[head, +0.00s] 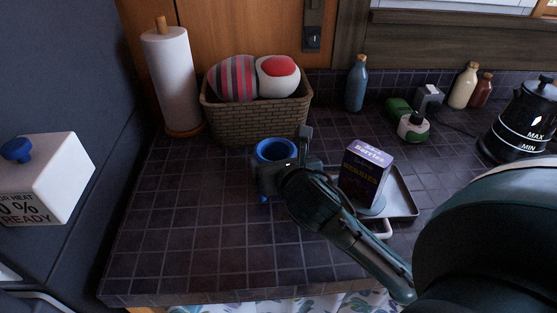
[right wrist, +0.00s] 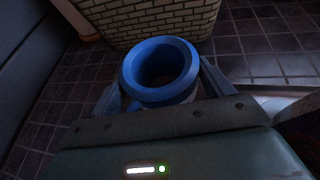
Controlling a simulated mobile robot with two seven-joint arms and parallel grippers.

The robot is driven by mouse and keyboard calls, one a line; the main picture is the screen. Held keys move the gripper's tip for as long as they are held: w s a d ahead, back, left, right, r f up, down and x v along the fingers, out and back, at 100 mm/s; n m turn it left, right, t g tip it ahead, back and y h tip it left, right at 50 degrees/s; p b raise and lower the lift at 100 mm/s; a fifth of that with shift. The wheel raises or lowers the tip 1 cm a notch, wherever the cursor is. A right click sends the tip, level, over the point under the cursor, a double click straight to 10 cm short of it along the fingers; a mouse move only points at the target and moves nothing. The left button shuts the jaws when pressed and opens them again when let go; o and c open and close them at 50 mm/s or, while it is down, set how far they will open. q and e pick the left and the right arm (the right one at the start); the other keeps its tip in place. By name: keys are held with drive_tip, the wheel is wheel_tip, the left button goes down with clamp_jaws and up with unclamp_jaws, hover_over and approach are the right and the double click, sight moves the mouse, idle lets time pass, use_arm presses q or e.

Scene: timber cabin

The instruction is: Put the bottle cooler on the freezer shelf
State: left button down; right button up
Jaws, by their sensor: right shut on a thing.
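The bottle cooler is a blue, open-topped cylinder (head: 276,149) on the tiled counter, in front of the wicker basket. In the right wrist view its thick blue rim (right wrist: 159,68) and dark hollow face up between my fingers. My right gripper (head: 285,163) is shut on it, one finger on each side. The gripper hides most of its body in the head view. I cannot tell whether its base touches the counter. No freezer shelf can be made out. My left gripper is not in view.
A purple berries box (head: 365,173) stands on a metal tray (head: 402,199) beside my right arm. Behind are a paper towel roll (head: 171,80), a wicker basket (head: 258,121) and a blue bottle (head: 356,84). The counter's front left is clear.

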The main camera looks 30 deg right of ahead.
drive_tip(key=o, duration=0.7)
drive_tip(key=shift+f, duration=0.1)
drive_tip(key=o, duration=0.5)
drive_tip(key=shift+c, duration=0.2)
